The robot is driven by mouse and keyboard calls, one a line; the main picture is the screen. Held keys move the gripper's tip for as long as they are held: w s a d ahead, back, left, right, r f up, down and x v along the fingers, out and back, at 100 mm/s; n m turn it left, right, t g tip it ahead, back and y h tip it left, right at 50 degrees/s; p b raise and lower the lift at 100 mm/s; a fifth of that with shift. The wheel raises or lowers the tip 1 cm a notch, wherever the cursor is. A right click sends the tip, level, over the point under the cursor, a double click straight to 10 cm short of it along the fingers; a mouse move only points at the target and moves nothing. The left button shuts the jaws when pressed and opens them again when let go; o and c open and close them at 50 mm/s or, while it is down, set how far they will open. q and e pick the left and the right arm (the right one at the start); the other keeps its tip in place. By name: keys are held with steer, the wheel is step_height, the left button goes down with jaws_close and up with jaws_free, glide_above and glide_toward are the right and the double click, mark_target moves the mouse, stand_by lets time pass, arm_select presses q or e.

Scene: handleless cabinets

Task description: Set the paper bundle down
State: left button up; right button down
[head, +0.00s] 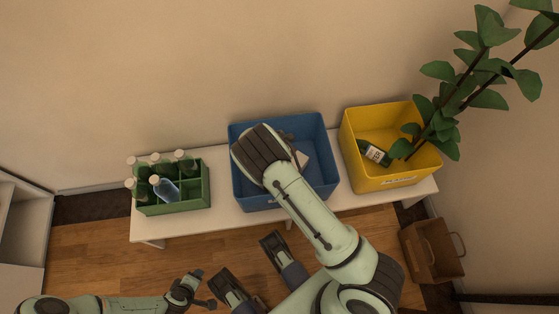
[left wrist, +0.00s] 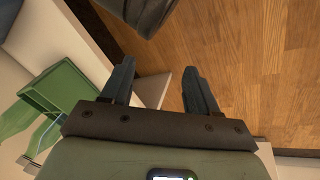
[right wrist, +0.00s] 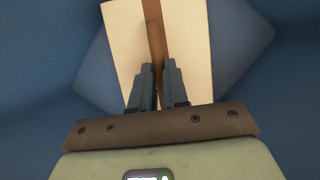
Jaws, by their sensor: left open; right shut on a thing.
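The paper bundle (right wrist: 188,38) is a cream stack with a brown band around it, seen in the right wrist view. A pale corner of it (head: 303,158) shows in the head view. My right gripper (right wrist: 158,75) is shut on its band, inside the blue bin (head: 325,175). Blue surfaces surround the bundle; I cannot tell whether it touches the bin's bottom. My right wrist hides much of the bundle and the fingers in the head view. My left gripper (left wrist: 157,75) is open and empty, low over the floor in front of the bench.
The blue bin stands on a white bench (head: 225,222). A green crate (head: 180,204) with several bottles is left of it. A yellow bin (head: 385,182) with a dark bottle (head: 374,152) is right of it, beside a leafy plant (head: 470,75). A brown bag (head: 430,250) stands on the floor.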

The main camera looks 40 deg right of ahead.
steer(key=c, duration=1.1)
jaws_free()
steer(key=shift+f, duration=0.1)
arm_select(q)
steer(key=shift+s+f, duration=0.1)
arm_select(e)
steer(key=shift+r, duration=0.2)
arm_select(q)
steer(key=s+d+r+g+h+p, duration=0.1)
steer(key=s+d+r+p, duration=0.2)
steer(key=s+r+p, duration=0.1)
steer(key=shift+s+r+g, duration=0.2)
steer(key=shift+s+g, duration=0.2)
steer(key=shift+s, duration=0.3)
arm_select(e)
steer(key=v, duration=1.2)
steer(key=shift+s+f, duration=0.1)
